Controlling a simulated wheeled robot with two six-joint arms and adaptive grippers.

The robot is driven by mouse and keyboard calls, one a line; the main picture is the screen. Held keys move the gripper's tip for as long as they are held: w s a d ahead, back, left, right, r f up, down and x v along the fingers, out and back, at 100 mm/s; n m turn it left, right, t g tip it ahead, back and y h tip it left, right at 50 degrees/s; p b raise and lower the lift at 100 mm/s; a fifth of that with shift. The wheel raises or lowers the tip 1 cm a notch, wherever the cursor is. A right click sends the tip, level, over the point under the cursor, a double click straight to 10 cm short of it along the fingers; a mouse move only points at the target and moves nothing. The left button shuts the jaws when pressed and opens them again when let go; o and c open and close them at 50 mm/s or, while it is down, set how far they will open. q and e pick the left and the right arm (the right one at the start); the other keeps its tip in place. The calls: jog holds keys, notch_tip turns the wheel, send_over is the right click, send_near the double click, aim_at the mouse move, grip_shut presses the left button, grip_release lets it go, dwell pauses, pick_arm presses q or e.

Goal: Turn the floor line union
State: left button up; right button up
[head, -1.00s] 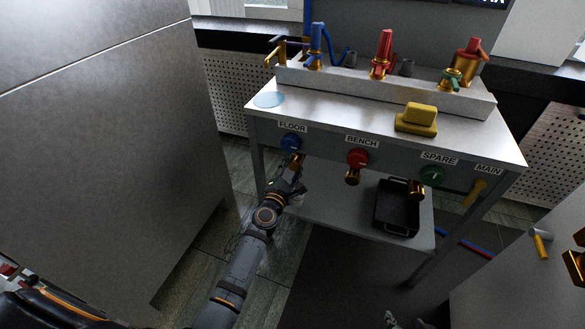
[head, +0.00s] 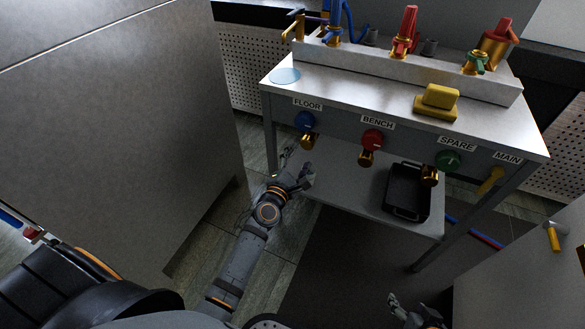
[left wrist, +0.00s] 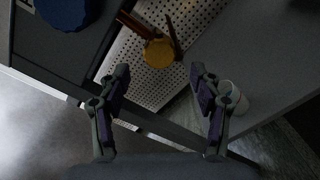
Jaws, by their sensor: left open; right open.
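The FLOOR station has a blue knob (head: 304,119) on the bench front, with the brass union (head: 309,141) just below it. In the left wrist view the brass union (left wrist: 158,54) shows as a round gold end with darker bronze prongs, ahead of the fingertips. Part of the blue knob (left wrist: 66,12) shows at the top left there. My left gripper (head: 298,165) is open, below and slightly left of the union, apart from it. Its two fingers (left wrist: 162,82) are spread with nothing between them. My right gripper (head: 398,305) is open and empty at the bottom, far from the bench front.
The BENCH knob (head: 372,139) is red and the SPARE knob (head: 448,160) is green, each with a brass fitting below. A yellow MAIN handle (head: 490,181) is at right. A black tray (head: 408,192) lies on the lower shelf. A large grey cabinet (head: 110,130) stands left.

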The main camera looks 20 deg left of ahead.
pick_arm(q)
jog(key=s, duration=0.6)
jog(key=shift+a, duration=0.1)
dwell(0.3)
